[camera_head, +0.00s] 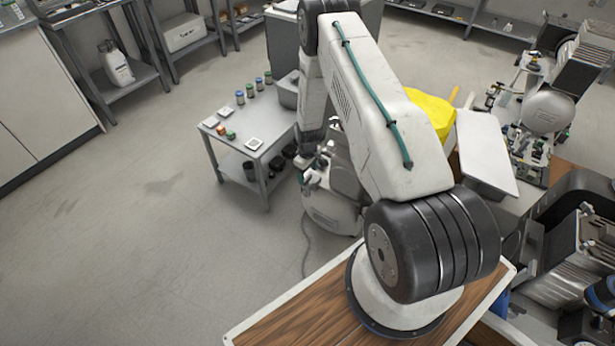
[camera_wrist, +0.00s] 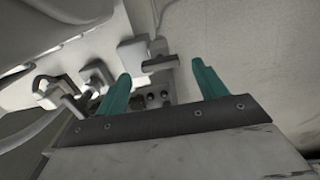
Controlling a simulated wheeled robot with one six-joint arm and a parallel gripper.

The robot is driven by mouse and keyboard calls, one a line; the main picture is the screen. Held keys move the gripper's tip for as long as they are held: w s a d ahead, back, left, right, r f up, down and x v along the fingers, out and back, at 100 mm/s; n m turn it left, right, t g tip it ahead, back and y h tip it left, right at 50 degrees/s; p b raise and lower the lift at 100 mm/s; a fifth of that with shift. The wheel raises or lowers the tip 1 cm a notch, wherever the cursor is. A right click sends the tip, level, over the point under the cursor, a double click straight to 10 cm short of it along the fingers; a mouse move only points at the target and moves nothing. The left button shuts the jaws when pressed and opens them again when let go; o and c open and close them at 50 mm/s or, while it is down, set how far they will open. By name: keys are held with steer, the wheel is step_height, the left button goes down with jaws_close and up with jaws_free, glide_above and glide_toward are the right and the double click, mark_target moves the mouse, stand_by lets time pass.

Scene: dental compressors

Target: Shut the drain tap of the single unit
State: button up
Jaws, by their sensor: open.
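My gripper (camera_wrist: 162,69) is open, its two green fingers apart and pointing up in the wrist view. Between and just beyond the fingertips is a small grey lever-like part (camera_wrist: 160,63) beside a pale block (camera_wrist: 132,53); it looks like the drain tap, but I cannot tell its setting for sure. No contact with the fingers is visible. In the head view a pale compressor (camera_head: 332,212), apparently the single unit, stands on the floor below my arm. My arm hides much of it, and its tap cannot be made out there.
Metal fittings (camera_wrist: 95,75) lie left of the fingers in the wrist view. A low grey table (camera_head: 233,152) with jars and small trays stands left of the compressor. Another compressor (camera_head: 545,112) stands at the right. Open floor lies at the left.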

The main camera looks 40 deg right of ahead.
mark_target(308, 180)
steer(key=shift+f, duration=1.4)
steer(key=c, duration=1)
